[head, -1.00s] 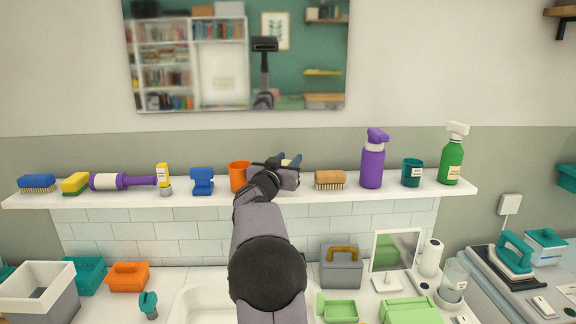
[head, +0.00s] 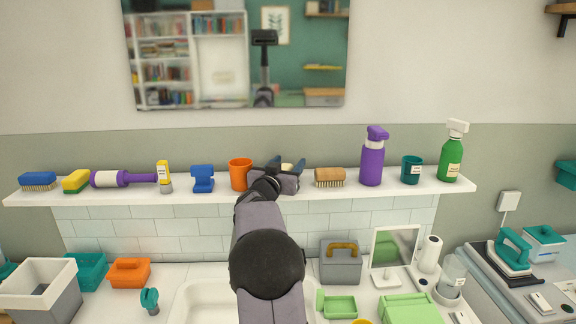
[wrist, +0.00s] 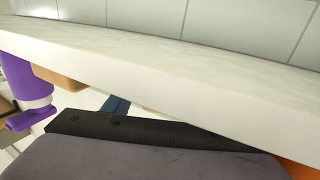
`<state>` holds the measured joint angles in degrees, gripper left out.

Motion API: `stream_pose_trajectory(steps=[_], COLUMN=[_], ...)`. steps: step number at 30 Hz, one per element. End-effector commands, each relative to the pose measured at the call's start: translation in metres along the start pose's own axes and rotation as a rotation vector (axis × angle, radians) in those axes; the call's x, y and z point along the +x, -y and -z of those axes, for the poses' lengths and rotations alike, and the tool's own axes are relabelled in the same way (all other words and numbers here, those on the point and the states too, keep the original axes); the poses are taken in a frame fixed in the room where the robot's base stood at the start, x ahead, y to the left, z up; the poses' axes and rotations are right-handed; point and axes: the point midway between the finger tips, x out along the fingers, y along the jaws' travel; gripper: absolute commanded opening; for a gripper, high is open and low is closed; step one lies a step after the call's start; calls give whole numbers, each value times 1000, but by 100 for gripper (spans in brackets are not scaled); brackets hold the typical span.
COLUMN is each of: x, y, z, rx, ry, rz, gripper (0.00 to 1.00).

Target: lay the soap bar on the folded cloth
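My gripper (head: 287,165) is at the shelf, between the orange cup and the wooden brush, with its dark blue fingers apart. A small cream-tan thing (head: 287,168) shows between the fingers. It may be the soap bar, but I cannot tell whether they grip it or it sits behind them. In the wrist view, my gripper's dark body fills the lower part, a bit of blue finger (wrist: 115,105) shows, and no soap bar is visible. A light green flat thing (head: 408,308) on the counter at the lower right may be the folded cloth; it is partly cut off.
The white shelf (head: 120,192) is crowded: an orange cup (head: 240,174) stands left of my gripper, a wooden brush (head: 329,177) and a purple bottle (head: 372,165) to the right. Below are a sink (head: 205,297), grey caddy (head: 341,265), mirror (head: 396,250) and green dish (head: 339,306).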

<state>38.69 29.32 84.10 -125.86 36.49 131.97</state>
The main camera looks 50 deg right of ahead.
Motion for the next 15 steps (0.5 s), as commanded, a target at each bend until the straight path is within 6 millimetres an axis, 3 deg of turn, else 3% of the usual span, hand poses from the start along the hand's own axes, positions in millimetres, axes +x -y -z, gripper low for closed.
stream_pose_trajectory(steps=[15], x=[-5], y=[0], z=[1], rx=[0], ry=[-1], rz=[1], gripper=[51])
